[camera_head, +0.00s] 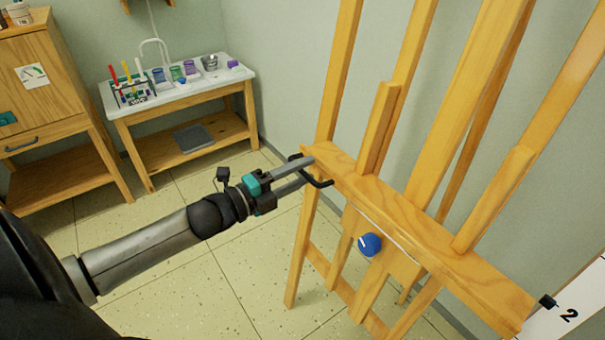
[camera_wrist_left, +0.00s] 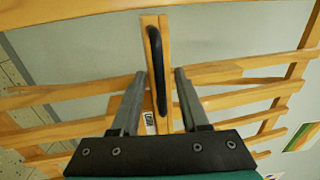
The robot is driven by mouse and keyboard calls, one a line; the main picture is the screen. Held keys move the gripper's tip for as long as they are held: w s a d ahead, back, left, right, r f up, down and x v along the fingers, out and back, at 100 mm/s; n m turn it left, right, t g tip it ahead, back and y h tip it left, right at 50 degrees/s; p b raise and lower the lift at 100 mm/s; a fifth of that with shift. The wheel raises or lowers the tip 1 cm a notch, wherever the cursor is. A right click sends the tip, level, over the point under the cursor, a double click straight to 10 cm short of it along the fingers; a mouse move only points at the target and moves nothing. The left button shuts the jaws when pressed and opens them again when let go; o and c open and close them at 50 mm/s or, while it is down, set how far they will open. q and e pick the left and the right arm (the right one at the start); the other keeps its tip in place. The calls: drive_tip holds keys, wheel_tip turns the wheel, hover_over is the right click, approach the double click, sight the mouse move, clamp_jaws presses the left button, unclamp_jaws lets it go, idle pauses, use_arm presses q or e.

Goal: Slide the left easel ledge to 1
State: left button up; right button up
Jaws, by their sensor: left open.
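The wooden easel ledge (camera_head: 430,232) runs from the middle of the head view down to the lower right. A black bar handle (camera_head: 325,182) is fixed at its near left end. My left gripper (camera_head: 308,170) is open at that handle. In the left wrist view, the black handle (camera_wrist_left: 157,65) lies between the two spread fingers of the left gripper (camera_wrist_left: 160,76), and a gap shows on each side. A black pointer (camera_head: 547,301) sticks out at the ledge's far end, beside a white scale board (camera_head: 592,298) marked 2. My right gripper is out of view.
A blue knob (camera_head: 369,244) sits on the easel below the ledge. The easel's uprights (camera_head: 405,70) rise behind the ledge. A sink table (camera_head: 180,90) with paint cups and a wooden cabinet (camera_head: 45,90) stand at the back left. The floor between is clear.

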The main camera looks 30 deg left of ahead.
use_arm(q)
drive_tip(key=shift+w, duration=0.15)
clamp_jaws()
idle(0.4)
idle(1.0)
